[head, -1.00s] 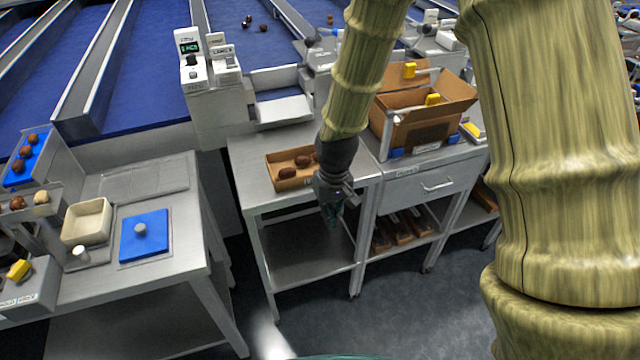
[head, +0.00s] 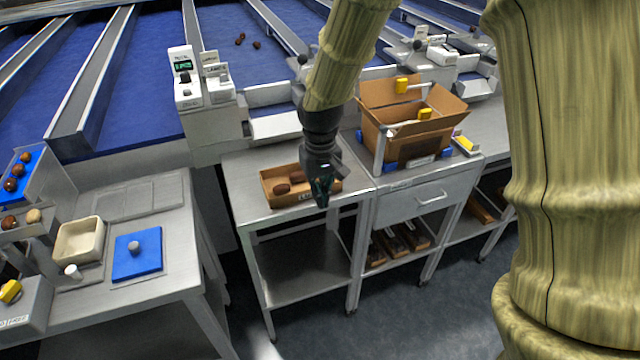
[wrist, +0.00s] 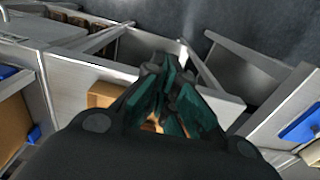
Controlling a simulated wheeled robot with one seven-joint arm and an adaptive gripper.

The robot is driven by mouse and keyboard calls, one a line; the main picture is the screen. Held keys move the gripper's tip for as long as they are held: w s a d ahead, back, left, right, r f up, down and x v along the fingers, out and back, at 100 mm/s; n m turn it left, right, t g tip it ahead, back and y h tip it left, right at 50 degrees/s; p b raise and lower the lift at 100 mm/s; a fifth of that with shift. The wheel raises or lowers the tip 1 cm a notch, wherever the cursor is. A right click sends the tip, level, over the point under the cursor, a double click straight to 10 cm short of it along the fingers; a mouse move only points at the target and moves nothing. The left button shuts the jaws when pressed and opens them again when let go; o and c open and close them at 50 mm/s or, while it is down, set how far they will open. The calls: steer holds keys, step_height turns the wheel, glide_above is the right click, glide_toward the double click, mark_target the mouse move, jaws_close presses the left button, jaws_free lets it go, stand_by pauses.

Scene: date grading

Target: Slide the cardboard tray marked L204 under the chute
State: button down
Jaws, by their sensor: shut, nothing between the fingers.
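A brown cardboard tray (head: 286,200) with several dark dates lies on the steel table below the chute machine; a label on its front wall is too small to read. The metal chute (head: 274,126) opens just behind the tray. My gripper (head: 321,197) is shut and empty, in front of the tray's right part and hiding some of it. In the wrist view my shut gripper (wrist: 170,100) points down, with brown cardboard (wrist: 103,94) showing beside and behind the fingers. I cannot tell whether the fingers touch the tray.
A larger open cardboard box (head: 410,145) stands on the cabinet to the right. On the left table are a beige bin (head: 79,240) and a blue plate (head: 137,254). The table's left front part is bare. Several cardboard trays sit on the shelf under the cabinet.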

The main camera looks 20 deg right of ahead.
steer(key=w+f+p, duration=0.2)
steer(key=w+f, duration=0.2)
steer(key=f, duration=0.1)
steer(key=shift+f, duration=0.15)
steer(key=shift+a, duration=0.1)
stand_by(0.5)
